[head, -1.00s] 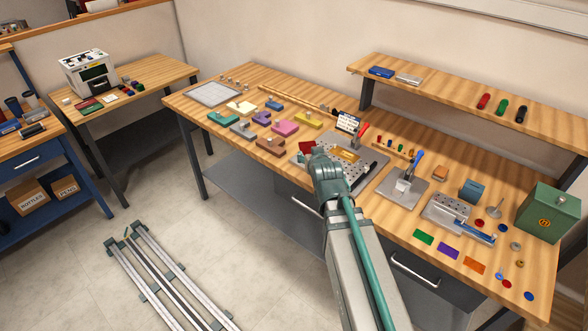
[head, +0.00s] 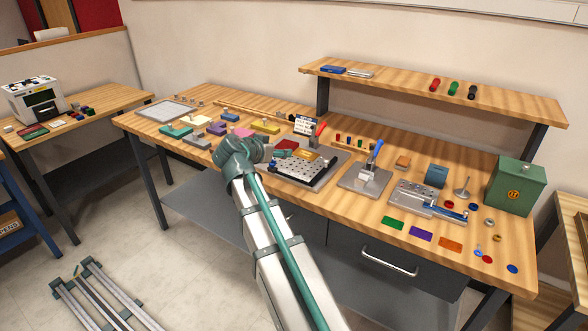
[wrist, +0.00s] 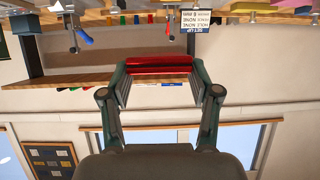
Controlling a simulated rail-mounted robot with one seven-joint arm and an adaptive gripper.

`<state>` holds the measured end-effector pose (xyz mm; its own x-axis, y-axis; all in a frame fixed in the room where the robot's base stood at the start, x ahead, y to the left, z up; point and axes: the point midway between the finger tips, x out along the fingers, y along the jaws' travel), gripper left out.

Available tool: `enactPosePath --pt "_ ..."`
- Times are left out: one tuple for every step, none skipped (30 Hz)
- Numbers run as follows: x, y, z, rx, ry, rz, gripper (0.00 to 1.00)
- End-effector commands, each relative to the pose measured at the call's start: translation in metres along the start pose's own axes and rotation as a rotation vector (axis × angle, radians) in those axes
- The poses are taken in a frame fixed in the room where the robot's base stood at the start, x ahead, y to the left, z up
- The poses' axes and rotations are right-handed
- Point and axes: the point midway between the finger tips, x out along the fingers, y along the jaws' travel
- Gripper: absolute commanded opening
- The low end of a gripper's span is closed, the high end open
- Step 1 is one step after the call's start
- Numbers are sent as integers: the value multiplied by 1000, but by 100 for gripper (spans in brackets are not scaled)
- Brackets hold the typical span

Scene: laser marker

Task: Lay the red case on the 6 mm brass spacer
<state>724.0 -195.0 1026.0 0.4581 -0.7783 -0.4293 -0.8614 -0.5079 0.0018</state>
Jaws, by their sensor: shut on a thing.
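The red case (head: 287,144) is between the fingers of my gripper (head: 279,152), near the left back side of the perforated metal plate (head: 290,172). In the wrist view the red case (wrist: 158,65) spans the gap between both finger pads of my gripper (wrist: 160,85), which are shut on it. A flat gold block (head: 306,154), which looks like the brass spacer, lies on the plate, just right of the case in the picture. Its 6 mm marking cannot be read. The case looks raised above the plate; its exact height cannot be told.
A white setup card (head: 306,125) and a red-handled clamp (head: 319,130) stand behind the plate. A fixture with a blue handle (head: 375,150) stands to the right. Several coloured blocks, such as a pink one (head: 242,132), lie to the left. A shelf (head: 400,88) overhangs the back right.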

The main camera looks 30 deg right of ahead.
Motion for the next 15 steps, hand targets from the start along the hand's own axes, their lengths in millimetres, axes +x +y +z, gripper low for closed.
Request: enactPosePath --pt "2 2 -3 12 1 22 26" --pt "2 4 -4 17 0 35 26" --pt "3 4 -6 22 0 46 26" --pt "5 4 -7 25 0 53 26" --pt "7 3 -7 27 0 57 26" --pt "12 1 -8 28 -1 62 26" --pt "16 -2 -8 27 -1 63 26" --pt "21 -5 -8 27 -2 64 26" --pt "28 -10 -8 27 -2 64 26" --pt "34 -14 -8 26 -2 64 26" --pt "40 -18 -8 26 -3 64 26" --pt "48 -24 -7 26 -3 63 26" --pt "54 -28 -7 26 -3 63 26" --pt "61 -32 -6 25 -3 63 26" --pt "69 -38 -6 25 -3 61 26"
